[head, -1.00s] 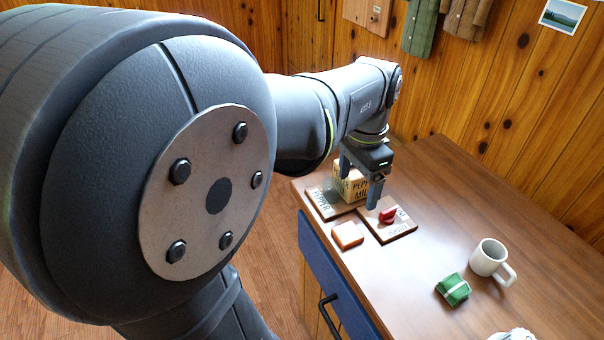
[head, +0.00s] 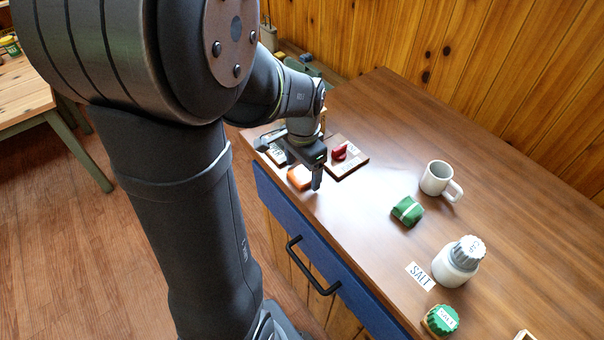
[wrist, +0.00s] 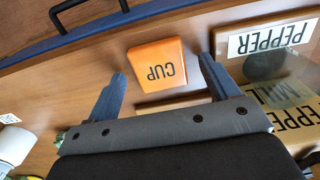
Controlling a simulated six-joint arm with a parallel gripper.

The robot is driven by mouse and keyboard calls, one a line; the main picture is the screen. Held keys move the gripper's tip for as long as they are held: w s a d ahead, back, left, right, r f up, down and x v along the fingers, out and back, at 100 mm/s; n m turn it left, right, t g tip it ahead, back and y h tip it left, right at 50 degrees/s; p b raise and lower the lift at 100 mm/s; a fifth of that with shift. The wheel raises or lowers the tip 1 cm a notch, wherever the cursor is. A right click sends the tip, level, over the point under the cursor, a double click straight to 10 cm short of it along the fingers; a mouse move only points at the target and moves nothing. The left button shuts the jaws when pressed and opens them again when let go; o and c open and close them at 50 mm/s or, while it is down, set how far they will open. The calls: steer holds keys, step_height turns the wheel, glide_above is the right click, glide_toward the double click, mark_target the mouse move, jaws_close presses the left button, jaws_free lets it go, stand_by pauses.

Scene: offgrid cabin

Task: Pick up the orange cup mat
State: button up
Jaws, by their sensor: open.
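The orange cup mat (wrist: 157,66) lies on the wooden counter in the wrist view, a small rounded square block with CUP printed on it. It also shows in the head view (head: 299,178), partly hidden by my gripper. My gripper (wrist: 163,82) is open, its two fingers apart, with the mat seen between and just beyond the fingertips. In the head view my gripper (head: 301,172) is low over the counter at the mat. Nothing is held. I cannot tell whether a finger touches the mat.
A red item (head: 339,152) sits on a brown board right of the mat. PEPPER labels (wrist: 272,38) are close by. A green wrapped block (head: 407,211), white mug (head: 437,179), white-capped jar (head: 458,262) and SALT label (head: 420,276) are farther right. The blue drawer (head: 316,262) fronts the counter.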

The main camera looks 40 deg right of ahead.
steer(key=shift+f, duration=0.35)
steer(key=c, duration=1.1)
steer(key=shift+r, duration=0.1)
